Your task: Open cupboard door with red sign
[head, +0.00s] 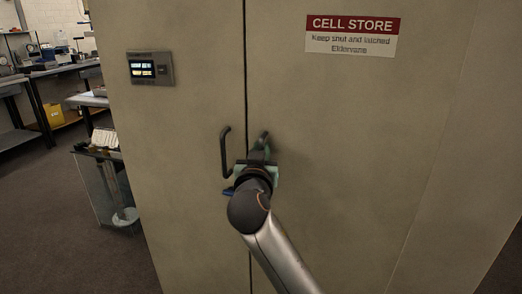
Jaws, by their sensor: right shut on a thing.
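A tall beige cupboard has two doors that meet at a thin dark vertical seam. The right door (360,130) bears the red sign (352,24) reading CELL STORE, with a white strip of text below it. This door looks shut or nearly so. Its dark handle (265,136) is just right of the seam, with its lower part hidden by my right gripper (260,158). My right gripper is shut on this handle. The left door (185,200) has a matching dark handle (225,152), close to the left of my gripper. My left gripper is not in view.
A small display panel (151,69) is set in the left door. Left of the cupboard stand a clear-sided cart (100,190) and workbenches (50,72) with a yellow bin (53,112). Dark floor (50,220) is open at the lower left.

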